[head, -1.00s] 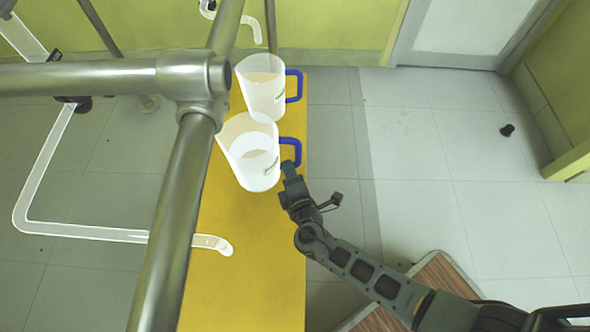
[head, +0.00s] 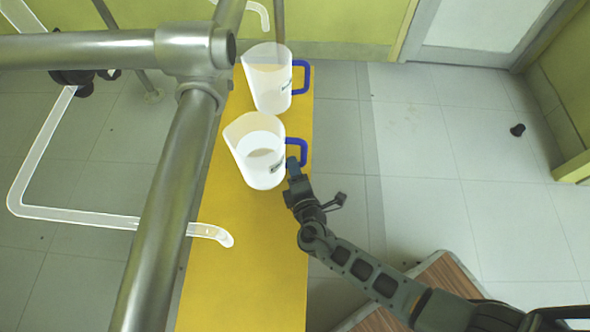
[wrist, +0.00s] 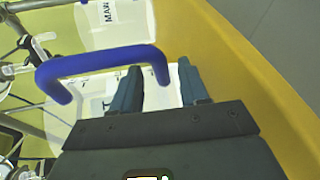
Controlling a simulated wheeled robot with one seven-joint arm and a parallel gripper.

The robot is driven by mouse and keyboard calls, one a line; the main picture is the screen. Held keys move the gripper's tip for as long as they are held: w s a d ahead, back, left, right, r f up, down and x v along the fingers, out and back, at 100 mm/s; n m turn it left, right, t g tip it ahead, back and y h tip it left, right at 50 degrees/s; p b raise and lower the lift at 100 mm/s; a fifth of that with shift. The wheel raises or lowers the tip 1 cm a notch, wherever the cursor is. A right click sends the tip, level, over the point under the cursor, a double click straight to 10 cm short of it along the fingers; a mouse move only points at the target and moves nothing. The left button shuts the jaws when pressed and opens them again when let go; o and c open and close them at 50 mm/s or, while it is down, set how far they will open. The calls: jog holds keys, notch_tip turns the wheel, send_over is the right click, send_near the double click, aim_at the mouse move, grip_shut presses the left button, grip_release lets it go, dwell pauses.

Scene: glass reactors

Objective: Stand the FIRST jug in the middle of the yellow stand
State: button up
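Two translucent white jugs with blue handles stand upright on the yellow stand (head: 240,270). The nearer jug (head: 262,170) has its blue handle (head: 297,150) on the right, and the farther jug (head: 268,88) stands behind it. I cannot read which one is FIRST; one label in the wrist view seems to begin "MAIN". My gripper (head: 292,168) is at the near end of the nearer jug's handle. In the wrist view, my gripper's two fingers (wrist: 160,90) are apart, with the right end of the blue handle (wrist: 100,62) close to the gap. Contact is unclear.
A metal pipe frame (head: 165,200) crosses the left side in front of the stand. A clear bent tube (head: 80,213) ends over the stand's left edge. The near part of the stand is bare. Open tiled floor (head: 430,150) lies to the right.

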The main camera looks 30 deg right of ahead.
jog(key=shift+r, duration=0.1)
jog(key=shift+s+r, duration=0.1)
jog(key=p+v, duration=0.3)
jog(key=v, duration=0.8)
jog(key=shift+s+a+r, duration=0.1)
jog(key=shift+s+a, duration=0.05)
jog(key=shift+s, duration=0.2)
